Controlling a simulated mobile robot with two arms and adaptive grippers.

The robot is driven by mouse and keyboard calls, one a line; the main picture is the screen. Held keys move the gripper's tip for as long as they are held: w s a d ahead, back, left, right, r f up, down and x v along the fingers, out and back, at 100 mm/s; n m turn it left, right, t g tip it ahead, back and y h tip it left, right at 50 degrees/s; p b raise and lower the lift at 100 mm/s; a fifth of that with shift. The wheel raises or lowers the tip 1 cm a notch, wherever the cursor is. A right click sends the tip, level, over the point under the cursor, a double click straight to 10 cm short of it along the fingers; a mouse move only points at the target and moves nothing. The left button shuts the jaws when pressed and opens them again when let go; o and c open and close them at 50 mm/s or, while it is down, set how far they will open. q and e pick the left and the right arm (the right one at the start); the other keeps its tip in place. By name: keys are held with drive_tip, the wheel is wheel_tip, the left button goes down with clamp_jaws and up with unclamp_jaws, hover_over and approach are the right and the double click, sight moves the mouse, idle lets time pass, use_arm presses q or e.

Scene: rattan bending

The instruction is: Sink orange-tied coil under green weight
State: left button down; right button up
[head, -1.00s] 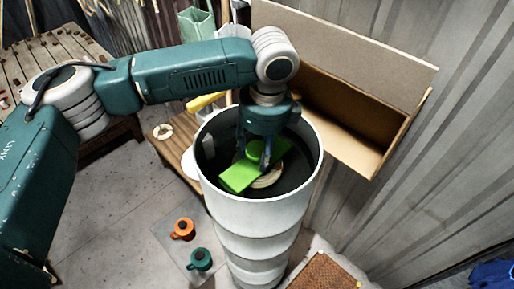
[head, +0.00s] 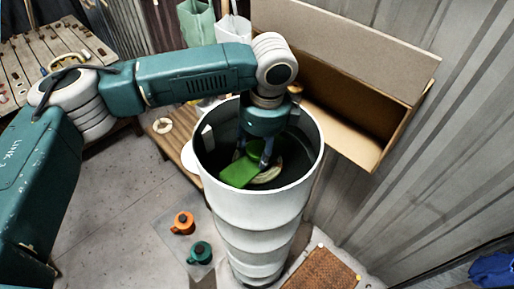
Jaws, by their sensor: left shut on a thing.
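The green weight (head: 238,173) is inside the tall white barrel (head: 262,207), below its rim. My left gripper (head: 257,158) reaches down into the barrel and is shut on the green weight. A pale coil (head: 268,177) shows partly under and beside the weight inside the barrel. The weight covers much of the coil, and I cannot make out an orange tie on it. Whether the weight touches the coil is hard to tell. My right gripper is not in view.
An open cardboard box (head: 345,120) stands behind the barrel at the right. Orange (head: 183,222) and teal (head: 200,253) weights stand on a mat on the floor at left. A woven panel (head: 320,270) lies in front. A wooden bench (head: 60,65) is at the back left.

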use_arm(q)
drive_tip(key=c, duration=0.9)
unclamp_jaws()
drive_tip(key=shift+r, duration=0.15)
drive_tip(key=shift+s, duration=0.1)
wheel_tip(320, 180, up, 12)
drive_tip(key=d, duration=0.1)
drive_tip(key=shift+s, duration=0.4)
